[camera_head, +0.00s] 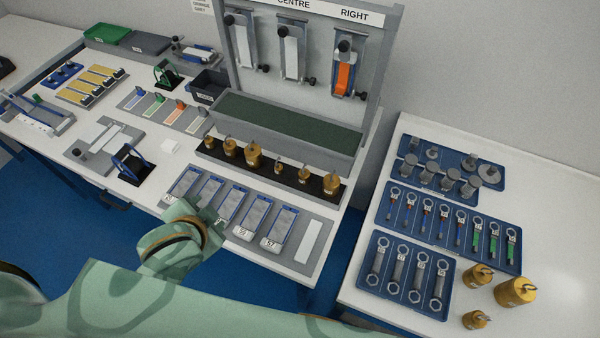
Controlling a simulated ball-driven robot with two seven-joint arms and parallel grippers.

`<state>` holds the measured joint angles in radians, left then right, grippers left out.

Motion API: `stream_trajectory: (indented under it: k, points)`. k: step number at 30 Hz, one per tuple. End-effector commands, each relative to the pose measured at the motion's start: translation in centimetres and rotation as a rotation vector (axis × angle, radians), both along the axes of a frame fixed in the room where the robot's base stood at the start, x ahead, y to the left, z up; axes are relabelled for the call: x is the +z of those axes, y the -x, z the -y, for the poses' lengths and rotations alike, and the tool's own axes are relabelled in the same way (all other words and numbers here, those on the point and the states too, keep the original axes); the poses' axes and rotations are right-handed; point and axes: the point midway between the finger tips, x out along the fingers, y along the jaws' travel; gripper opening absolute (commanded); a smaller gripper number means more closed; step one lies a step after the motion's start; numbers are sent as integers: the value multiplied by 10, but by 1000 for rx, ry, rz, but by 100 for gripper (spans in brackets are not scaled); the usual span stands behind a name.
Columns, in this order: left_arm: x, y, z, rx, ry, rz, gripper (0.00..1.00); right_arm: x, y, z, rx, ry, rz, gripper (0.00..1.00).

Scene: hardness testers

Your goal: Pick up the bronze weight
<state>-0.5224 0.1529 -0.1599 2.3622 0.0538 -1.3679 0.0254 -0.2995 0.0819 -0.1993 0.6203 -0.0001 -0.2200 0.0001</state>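Several bronze-coloured weights with hooks stand upright in a row on a black strip (290,178) below the tall test rack. They include a large one at the strip's right end (331,185) and another large one near its middle (253,155). Three more stand on the right-hand table: a large one (515,291), a smaller one (478,275) and another near the front (475,320). I cannot tell which one the task means. My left gripper (207,217) is over the front edge of the blue-framed blocks, apart from the weights. Its fingers cannot be made out. My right gripper is out of view.
The tall rack (383,60) holds hanging pieces, one orange. Blue trays of steel weights (478,197) and wrenches (446,310) fill the right table's left side. Blue-framed blocks (284,222) lie before the strip. A gap separates the tables. The right table's far right is bare.

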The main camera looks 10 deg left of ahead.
Motion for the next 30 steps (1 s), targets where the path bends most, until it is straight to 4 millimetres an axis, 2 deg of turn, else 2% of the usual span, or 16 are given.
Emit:
stream_trajectory:
  k: [6,12,18,22,30]
  points:
    - [-25,-39,49,-69,257,116,56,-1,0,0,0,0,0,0]
    - [-43,-68,87,-93,519,206,56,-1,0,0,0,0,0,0]
    - [-52,-88,104,-80,712,269,56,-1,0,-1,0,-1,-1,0]
    - [-60,-102,110,-76,740,280,56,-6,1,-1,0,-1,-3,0]
    - [-92,-155,132,-77,739,279,56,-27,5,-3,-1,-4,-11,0]
